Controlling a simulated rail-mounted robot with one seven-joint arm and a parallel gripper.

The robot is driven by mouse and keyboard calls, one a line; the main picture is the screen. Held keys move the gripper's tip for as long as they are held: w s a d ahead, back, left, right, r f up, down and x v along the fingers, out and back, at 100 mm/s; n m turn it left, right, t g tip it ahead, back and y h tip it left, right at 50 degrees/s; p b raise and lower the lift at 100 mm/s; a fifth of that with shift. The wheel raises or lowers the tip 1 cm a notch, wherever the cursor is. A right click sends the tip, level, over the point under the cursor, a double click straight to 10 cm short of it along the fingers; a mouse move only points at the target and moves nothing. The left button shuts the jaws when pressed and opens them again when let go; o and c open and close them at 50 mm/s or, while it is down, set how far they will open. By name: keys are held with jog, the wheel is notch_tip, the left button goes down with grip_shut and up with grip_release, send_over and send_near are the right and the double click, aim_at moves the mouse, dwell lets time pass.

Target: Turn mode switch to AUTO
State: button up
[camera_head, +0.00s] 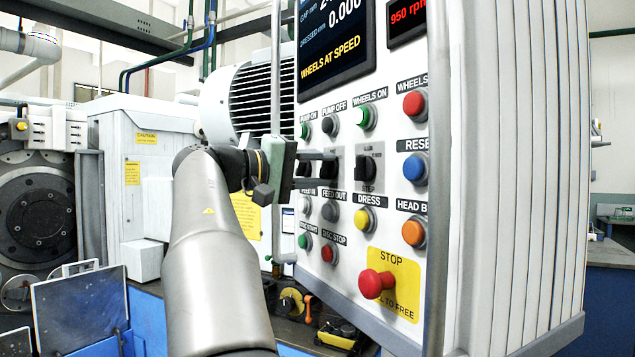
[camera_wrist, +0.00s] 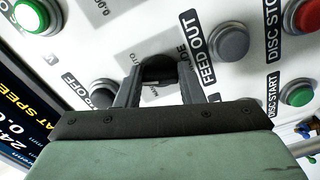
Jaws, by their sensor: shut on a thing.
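My gripper (camera_wrist: 158,84) has one finger on each side of this knob and is shut on it. In the head view my gripper (camera_head: 322,169) reaches in from the left to the control panel (camera_head: 390,140), its two dark fingers one above the other at the knob (camera_head: 329,168). The fingers hide part of the knob and its labels. I cannot tell which position it points to.
A second black selector (camera_head: 366,168) sits just right of the knob. Push buttons surround it, including FEED OUT (camera_wrist: 229,41), a yellow DRESS button (camera_head: 364,220) and a red STOP mushroom (camera_head: 375,284). A vertical rail (camera_head: 276,70) stands by the panel's left edge.

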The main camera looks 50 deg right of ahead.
jog(key=m+b, duration=0.3)
jog(key=m, duration=0.2)
jog(key=shift+w+f+m, duration=0.1)
jog(key=shift+f+m, duration=0.05)
jog(key=shift+m, duration=0.25)
dwell(0.3)
jog(key=o, duration=1)
jog(key=shift+a, duration=0.1)
jog(key=v, duration=1.7)
jog(key=shift+w+a, duration=0.1)
